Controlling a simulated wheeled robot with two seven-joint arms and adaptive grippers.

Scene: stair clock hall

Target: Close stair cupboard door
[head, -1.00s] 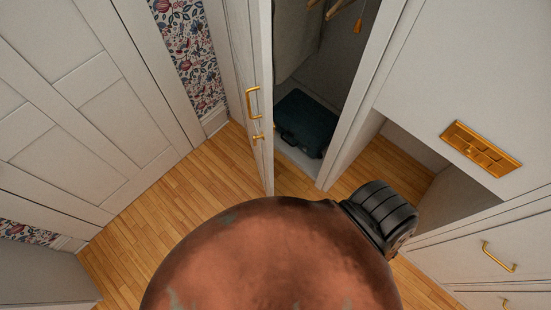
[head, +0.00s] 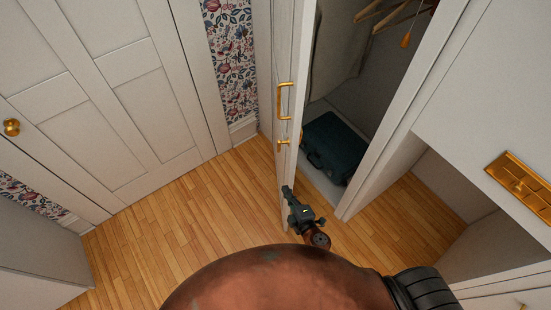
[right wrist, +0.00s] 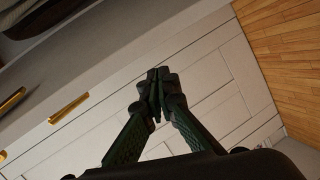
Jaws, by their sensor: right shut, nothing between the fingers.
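The stair cupboard door (head: 302,50) stands open in the head view, seen nearly edge-on, with a gold pull handle (head: 285,100) and a smaller gold fitting below it. The cupboard opening shows to its right. My right gripper (head: 288,192) is shut and empty, beside the low part of the door edge; I cannot tell whether it touches. In the right wrist view, the closed fingers (right wrist: 157,85) show in front of white panelling, with a gold handle (right wrist: 68,108) to their left. My left gripper is not in view.
Inside the cupboard are a dark teal suitcase (head: 334,147) and hangers (head: 385,14). A white panelled door (head: 105,85) with a gold knob (head: 12,127) is at left. White cabinetry (head: 470,100) is at right. The wooden floor (head: 190,215) at centre left is clear.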

